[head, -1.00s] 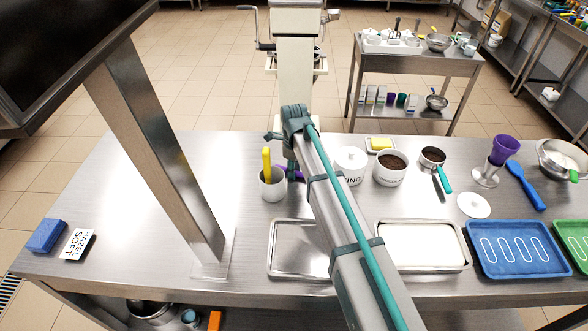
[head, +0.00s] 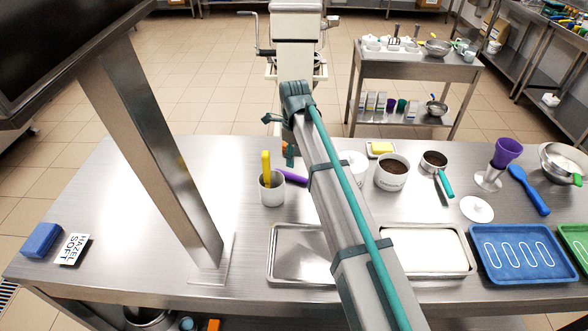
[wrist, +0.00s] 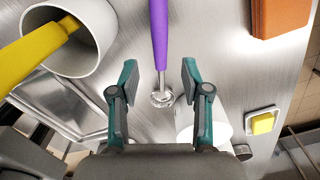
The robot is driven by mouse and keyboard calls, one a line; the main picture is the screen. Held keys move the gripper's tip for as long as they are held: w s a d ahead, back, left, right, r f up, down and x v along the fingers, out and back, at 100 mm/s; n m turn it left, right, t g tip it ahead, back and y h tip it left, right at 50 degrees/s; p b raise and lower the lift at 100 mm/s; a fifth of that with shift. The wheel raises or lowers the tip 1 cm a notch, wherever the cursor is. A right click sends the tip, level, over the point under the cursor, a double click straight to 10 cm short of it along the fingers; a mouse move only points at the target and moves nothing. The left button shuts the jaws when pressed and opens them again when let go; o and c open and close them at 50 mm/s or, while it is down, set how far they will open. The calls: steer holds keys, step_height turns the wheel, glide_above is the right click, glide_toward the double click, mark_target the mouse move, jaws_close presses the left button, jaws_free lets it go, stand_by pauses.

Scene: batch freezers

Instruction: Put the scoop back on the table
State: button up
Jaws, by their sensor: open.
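The scoop with a purple handle (head: 292,176) lies on the steel table (head: 120,215), just right of a grey cup (head: 272,196). In the wrist view its purple handle (wrist: 159,30) runs toward a shiny metal end (wrist: 162,98). My gripper (head: 289,152) is above the table near the scoop, partly hidden by my arm in the head view. The wrist view shows the jaws (wrist: 159,76) open, with the scoop seen in the gap, apart from both fingers. A yellow-handled tool (head: 266,166) stands in the cup.
A steel tray (head: 300,278) lies in front of the cup. A butter dish (head: 381,150) is behind. The table's left part is mostly clear.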

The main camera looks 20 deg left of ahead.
step_height(320, 180, up, 4)
steer(key=shift+r+b, duration=0.1)
steer(key=shift+b, duration=0.25)
